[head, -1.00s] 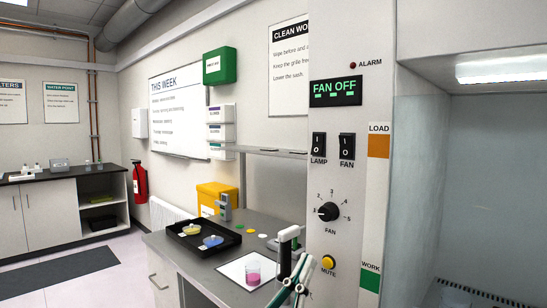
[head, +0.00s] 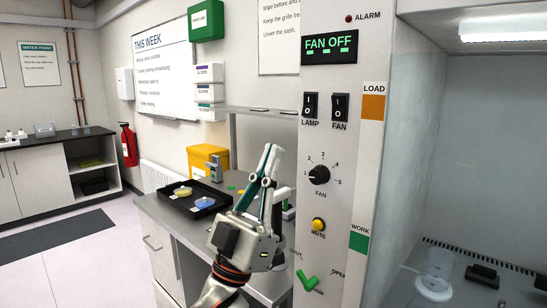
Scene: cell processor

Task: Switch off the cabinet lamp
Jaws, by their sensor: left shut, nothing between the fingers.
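The lamp switch (head: 310,106) is a black rocker with white marks, labelled LAMP, high on the pale control panel (head: 331,203). Which side of it is pressed in is too small to tell. The cabinet lamp (head: 503,24) is a bright white strip at the upper right, and it looks lit. My left gripper (head: 271,150) is shut and empty, fingers pointing up. In the picture its tips are left of and below the lamp switch, apart from it. My right gripper is not in view.
The fan switch (head: 340,107) sits just right of the lamp switch. Below are a black fan knob (head: 319,174), a yellow mute button (head: 319,225) and a green handle (head: 307,281). A shelf (head: 260,111) ends left of the panel. A black tray (head: 194,201) lies on the bench.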

